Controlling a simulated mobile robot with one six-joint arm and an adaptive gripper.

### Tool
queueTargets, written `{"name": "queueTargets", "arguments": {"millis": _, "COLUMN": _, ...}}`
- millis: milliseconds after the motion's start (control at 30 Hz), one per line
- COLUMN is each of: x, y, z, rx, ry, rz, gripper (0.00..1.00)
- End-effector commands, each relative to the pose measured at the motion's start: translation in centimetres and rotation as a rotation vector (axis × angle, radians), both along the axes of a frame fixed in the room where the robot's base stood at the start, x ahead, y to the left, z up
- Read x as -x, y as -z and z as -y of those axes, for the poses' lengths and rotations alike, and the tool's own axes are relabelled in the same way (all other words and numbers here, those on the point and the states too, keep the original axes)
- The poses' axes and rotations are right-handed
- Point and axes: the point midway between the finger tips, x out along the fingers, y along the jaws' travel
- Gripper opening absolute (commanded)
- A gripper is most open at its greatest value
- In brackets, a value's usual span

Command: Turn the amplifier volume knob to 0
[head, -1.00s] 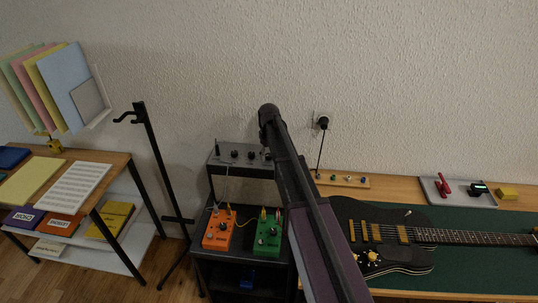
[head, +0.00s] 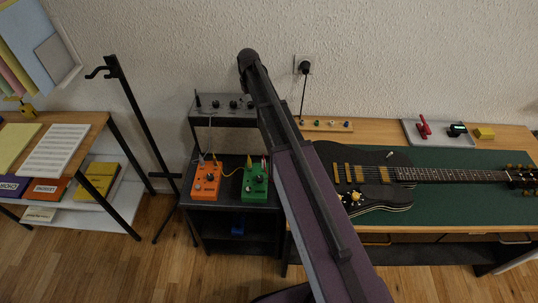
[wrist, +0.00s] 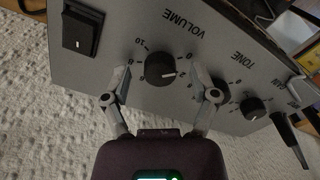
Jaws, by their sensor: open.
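The grey amplifier (head: 222,118) stands on the upper shelf of a black rack in the head view. In the wrist view its panel (wrist: 115,45) appears upside down and tilted. The black volume knob (wrist: 160,70) sits under the word VOLUME, with a "10" mark at its upper left. A pale pointer mark shows on the knob's right side. My gripper (wrist: 161,72) is open, with one finger on each side of the volume knob. I cannot tell whether either finger touches it. In the head view my arm hides the amplifier's right part and the gripper is not clear.
Orange (head: 206,181) and green (head: 255,181) pedals sit lower on the rack. A guitar (head: 375,175) lies right of my arm.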

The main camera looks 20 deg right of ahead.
Motion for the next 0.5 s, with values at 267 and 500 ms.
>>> {"name": "queueTargets", "arguments": {"millis": 267, "x": -0.01, "y": 0.0, "z": 0.0, "rx": 0.0, "ry": 0.186, "rz": 0.0, "gripper": 0.76}}
{"name": "queueTargets", "arguments": {"millis": 500, "x": -0.01, "y": 0.0, "z": -0.01, "rx": 0.0, "ry": 0.346, "rz": 0.0, "gripper": 0.76}}
